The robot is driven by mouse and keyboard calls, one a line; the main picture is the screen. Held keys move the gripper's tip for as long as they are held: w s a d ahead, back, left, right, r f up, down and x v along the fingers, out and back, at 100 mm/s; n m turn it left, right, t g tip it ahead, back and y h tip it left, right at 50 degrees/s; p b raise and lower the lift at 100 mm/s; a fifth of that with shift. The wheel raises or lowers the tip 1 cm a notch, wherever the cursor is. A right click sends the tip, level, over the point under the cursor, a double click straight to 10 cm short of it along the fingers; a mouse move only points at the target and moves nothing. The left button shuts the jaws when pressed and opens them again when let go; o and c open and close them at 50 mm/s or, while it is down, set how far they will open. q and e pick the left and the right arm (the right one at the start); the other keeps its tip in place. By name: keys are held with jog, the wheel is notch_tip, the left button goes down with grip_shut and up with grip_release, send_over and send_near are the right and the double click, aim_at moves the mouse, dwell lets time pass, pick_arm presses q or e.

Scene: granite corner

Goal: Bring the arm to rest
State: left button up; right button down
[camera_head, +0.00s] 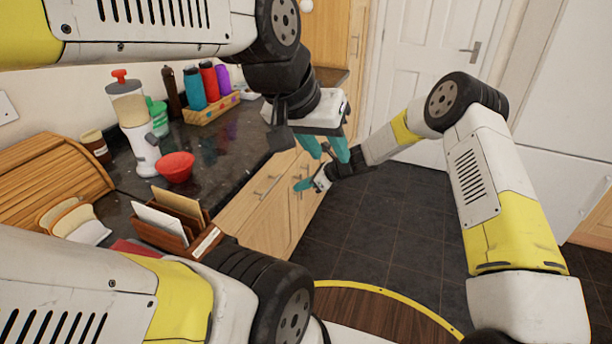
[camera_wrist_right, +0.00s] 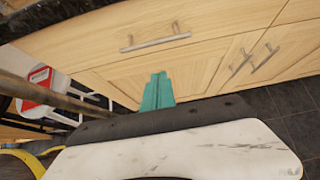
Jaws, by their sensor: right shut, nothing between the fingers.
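My left gripper (camera_head: 328,152) hangs from the upper left arm in the head view, past the counter's right edge. Its teal fingers point down and stand apart, with nothing seen between them. My right gripper (camera_head: 303,185) is just below and to the left of it, at the end of the arm that bends in from the right. Its teal fingers are together and empty, in front of the wooden cabinets. In the right wrist view the shut fingers (camera_wrist_right: 157,92) show in front of a cabinet front (camera_wrist_right: 150,45); I cannot tell whether they touch it.
The dark counter (camera_head: 228,150) holds a red bowl (camera_head: 176,167), a dispenser (camera_head: 132,115), a bottle crate (camera_head: 212,107), a letter holder (camera_head: 172,222), bread slices (camera_head: 75,222) and a bread box (camera_head: 50,183). The dark tiled floor (camera_head: 390,225) is clear. A white door (camera_head: 425,60) stands behind.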

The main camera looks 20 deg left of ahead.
jog(key=s+d+r+n+t+h, duration=0.1)
jog(key=s+d+r+n, duration=0.15)
jog(key=d+r, duration=0.55)
jog(key=s+d+r+n+h, duration=0.1)
jog(key=s+d+r+n, duration=0.1)
jog(key=d+r+n, duration=0.5)
jog(key=s+d+r+n+t+h, duration=0.1)
jog(key=s+d+r, duration=0.1)
jog(key=d+r, duration=0.7)
jog(key=s+d+r+n+t+h, duration=0.2)
jog(key=s+d+r+n, duration=0.2)
jog(key=s+d, duration=0.6)
jog(key=s+d+r+n+t+h, duration=0.1)
jog(key=s+d+r+n+h, duration=0.2)
jog(key=s+d+r, duration=0.3)
jog(key=s+d+n, duration=0.1)
jog(key=s+d, duration=0.4)
jog(key=s, duration=0.1)
jog(key=shift+t, duration=0.4)
jog(key=shift+a+n, duration=0.15)
jog(key=shift+n, duration=0.1)
